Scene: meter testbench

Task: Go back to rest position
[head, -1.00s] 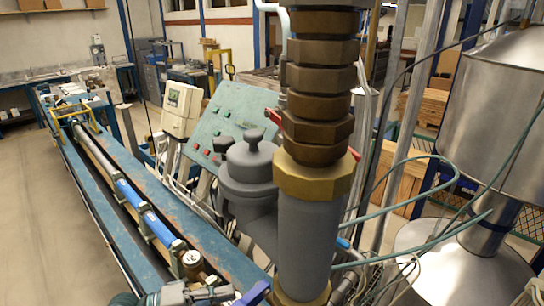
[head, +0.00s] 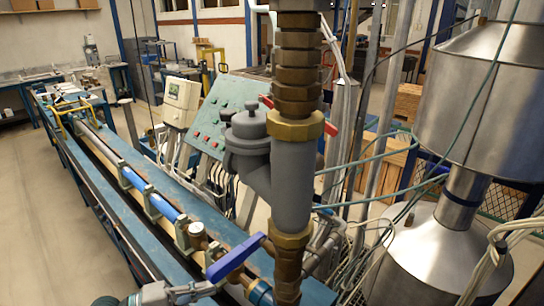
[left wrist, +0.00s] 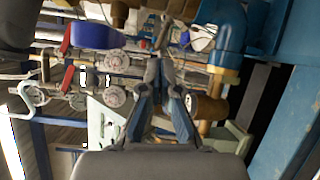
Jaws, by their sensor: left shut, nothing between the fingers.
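My left gripper (head: 200,290) is at the bottom edge of the head view, partly cut off. In the left wrist view its two fingers (left wrist: 160,68) meet at the tips, shut and empty. A blue lever handle (head: 234,258) on the upright pipe is just above and to the right of the gripper in the head view. A blue handle also shows in the left wrist view (left wrist: 97,36), left of the fingertips and apart from them. My right gripper is not in view.
A thick grey and brass pipe (head: 292,185) stands in front. The long blue bench (head: 105,165) runs to the back left. A green control panel (head: 222,112) stands behind the pipe. Steel tanks (head: 470,95) and hanging cables fill the right. Open floor (head: 45,230) lies at left.

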